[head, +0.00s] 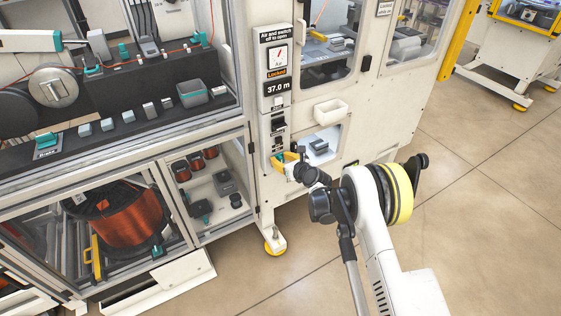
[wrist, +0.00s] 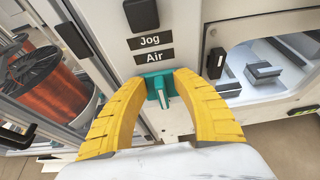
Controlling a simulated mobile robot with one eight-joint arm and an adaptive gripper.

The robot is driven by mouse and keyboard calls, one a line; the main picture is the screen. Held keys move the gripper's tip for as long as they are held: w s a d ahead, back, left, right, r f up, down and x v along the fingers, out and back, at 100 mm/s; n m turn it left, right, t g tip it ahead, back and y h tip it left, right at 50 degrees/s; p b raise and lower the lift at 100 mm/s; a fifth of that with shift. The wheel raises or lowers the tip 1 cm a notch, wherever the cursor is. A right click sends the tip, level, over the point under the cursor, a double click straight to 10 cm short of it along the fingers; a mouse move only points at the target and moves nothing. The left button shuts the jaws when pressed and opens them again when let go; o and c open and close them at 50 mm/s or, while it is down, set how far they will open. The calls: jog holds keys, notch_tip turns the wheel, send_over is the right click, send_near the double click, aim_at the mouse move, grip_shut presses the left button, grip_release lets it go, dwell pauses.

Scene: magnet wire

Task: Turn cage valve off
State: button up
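A small valve with a teal base and a pale lever (wrist: 162,97) is on the white machine panel, just under the "Air" label (wrist: 154,57) in the wrist view. The lever points down and toward me, slightly tilted. My gripper (wrist: 159,84) has its yellow fingers open, one on each side of the valve. I cannot tell whether either finger touches it. In the head view my gripper (head: 284,163) is at the lower part of the narrow control panel, and the valve is mostly hidden there.
A dark switch (wrist: 141,15) sits above the "Jog" label. An open bay (wrist: 240,88) with grey blocks lies right of the valve. A copper wire spool (head: 125,215) is in the cage at left. A white bin (head: 330,109) juts from the panel.

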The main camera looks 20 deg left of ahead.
grip_shut()
jog(key=shift+a, duration=0.1)
dwell(0.3)
jog(key=n, duration=0.1)
jog(key=n+t+h, duration=0.1)
jog(key=n+t, duration=0.1)
jog(key=n, duration=0.1)
jog(key=shift+s+a+f+h, duration=0.1)
jog(key=shift+s+a+h, duration=0.2)
jog(key=shift+s+a, duration=0.1)
jog(key=shift+s+a+f+n+t+h, duration=0.1)
jog(key=shift+f+n+t+h, duration=0.1)
jog(key=shift+n+t, duration=0.45)
jog(key=shift+s+f+n+t+h, duration=0.1)
jog(key=shift+n+t+h, duration=0.2)
jog(key=shift+n, duration=0.55)
jog(key=shift+t, duration=0.25)
